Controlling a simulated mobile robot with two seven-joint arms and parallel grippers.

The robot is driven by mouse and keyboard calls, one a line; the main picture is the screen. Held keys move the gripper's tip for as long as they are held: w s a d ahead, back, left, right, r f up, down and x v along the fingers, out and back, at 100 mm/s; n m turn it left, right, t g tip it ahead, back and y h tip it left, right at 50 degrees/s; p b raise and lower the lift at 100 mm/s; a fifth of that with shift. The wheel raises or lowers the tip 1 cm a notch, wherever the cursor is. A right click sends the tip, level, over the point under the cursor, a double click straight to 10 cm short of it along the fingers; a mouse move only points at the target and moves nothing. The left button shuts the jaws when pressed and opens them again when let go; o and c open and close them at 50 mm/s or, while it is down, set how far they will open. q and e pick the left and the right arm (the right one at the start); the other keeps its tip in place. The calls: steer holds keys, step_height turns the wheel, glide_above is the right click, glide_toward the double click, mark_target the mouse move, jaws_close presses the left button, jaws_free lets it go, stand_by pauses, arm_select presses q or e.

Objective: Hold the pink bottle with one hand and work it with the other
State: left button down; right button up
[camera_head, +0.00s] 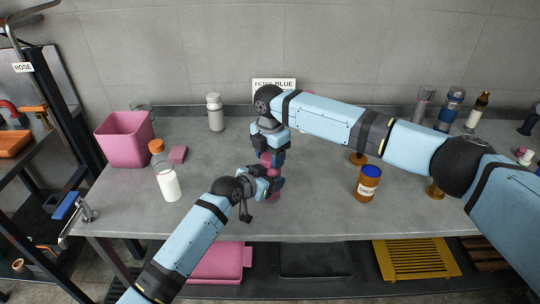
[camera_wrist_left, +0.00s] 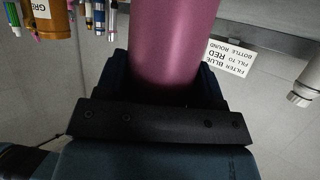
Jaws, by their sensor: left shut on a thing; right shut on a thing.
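The pink bottle (camera_head: 273,197) stands near the middle of the grey counter, largely covered by my two grippers. My left gripper (camera_head: 270,184) reaches in from the lower left and is shut on the bottle's lower part. My right gripper (camera_head: 271,158) comes down from above and is shut on the bottle's upper part. In the left wrist view, the smooth pink bottle (camera_wrist_left: 175,45) sits between the dark fingers of the left gripper (camera_wrist_left: 165,85). Its top is hidden in the head view by the right gripper and wrist.
A brown jar with a blue lid (camera_head: 367,184) stands to the right. An orange-capped bottle (camera_head: 168,185), a pink bin (camera_head: 124,140), a pink block (camera_head: 178,154) and a white bottle (camera_head: 215,113) stand left. A sign (camera_head: 274,84) is at the wall. Several bottles stand back right.

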steer(key=m, duration=0.3)
steer(key=o, duration=1)
steer(key=shift+r, duration=2.3)
steer(key=shift+c, duration=0.2)
